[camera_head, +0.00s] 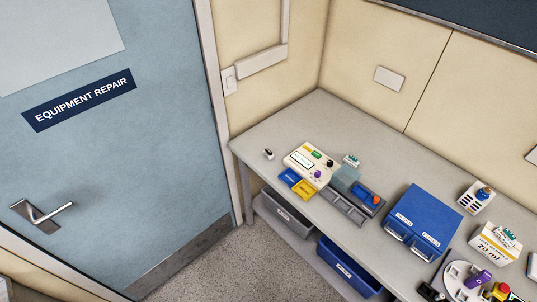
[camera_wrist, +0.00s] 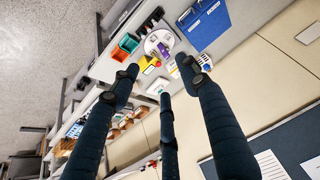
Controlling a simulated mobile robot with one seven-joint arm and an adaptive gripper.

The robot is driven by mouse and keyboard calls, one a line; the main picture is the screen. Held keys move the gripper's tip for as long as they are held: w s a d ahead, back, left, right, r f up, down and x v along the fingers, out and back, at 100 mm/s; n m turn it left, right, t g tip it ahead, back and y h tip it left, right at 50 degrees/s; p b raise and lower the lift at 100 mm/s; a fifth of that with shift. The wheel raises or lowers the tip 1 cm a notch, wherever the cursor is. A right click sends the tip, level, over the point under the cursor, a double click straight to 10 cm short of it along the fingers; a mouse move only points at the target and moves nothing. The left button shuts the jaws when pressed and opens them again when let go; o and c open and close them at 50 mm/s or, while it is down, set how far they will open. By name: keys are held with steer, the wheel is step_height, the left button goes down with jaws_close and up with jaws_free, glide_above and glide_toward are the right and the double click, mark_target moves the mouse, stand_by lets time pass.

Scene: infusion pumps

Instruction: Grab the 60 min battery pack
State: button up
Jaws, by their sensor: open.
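No label reading 60 min is legible in either view, so I cannot tell which item is the battery pack. In the head view, a small blue block (camera_head: 290,177) and a yellow block (camera_head: 304,189) lie side by side in front of a cream pump-like device (camera_head: 311,165). Their print is too small to read. My gripper (camera_wrist: 160,80) shows in the wrist view with its dark fingers spread and nothing between them. It is apart from the items on the bench. My gripper is not seen in the head view.
A grey bench (camera_head: 273,128) runs along the wall. It carries a grey divided tray (camera_head: 344,207), a blue case (camera_head: 424,219), a 20 ml box (camera_head: 496,242) and a round white tray (camera_head: 452,280). Bins (camera_head: 345,262) sit below. The blue case also shows in the wrist view (camera_wrist: 207,22).

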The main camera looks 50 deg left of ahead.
steer(key=w+a+r+m+y+p, duration=0.1)
steer(key=w+a+r+m+p, duration=0.2)
steer(key=w+a, duration=0.6)
steer(key=w+a+f+m+g+y+p, duration=0.1)
steer(key=w+a+m+p, duration=0.1)
steer(key=w+a, duration=0.55)
steer(key=w+a+f+m+g+y+p, duration=0.15)
steer(key=w+a, duration=0.35)
steer(key=a, duration=0.6)
steer(key=w+a+f+m+p, duration=0.1)
steer(key=w+a+m+p, duration=0.2)
steer(key=w+a, duration=0.5)
steer(key=s+a+f+m+g+p, duration=0.1)
steer(key=a+f+m, duration=0.1)
steer(key=a+f, duration=0.35)
steer(key=a+f+m+p, duration=0.1)
steer(key=a+f+p, duration=0.1)
steer(key=a, duration=0.7)
steer(key=s+a+f+m+g+p, duration=0.1)
steer(key=a+f+m, duration=0.15)
steer(key=a, duration=0.55)
steer(key=s+a+f+m+p, duration=0.1)
steer(key=s+a+f, duration=0.3)
steer(key=a+f, duration=0.4)
steer(key=s+a+f+m+p, duration=0.2)
steer(key=s+a+f, duration=0.2)
steer(key=a+f, duration=0.5)
steer(key=shift+s+a+f+m+g+y+p, duration=0.15)
steer(key=shift+a+f+m+g+y+p, duration=0.1)
steer(key=shift+m+g+y+p, duration=0.15)
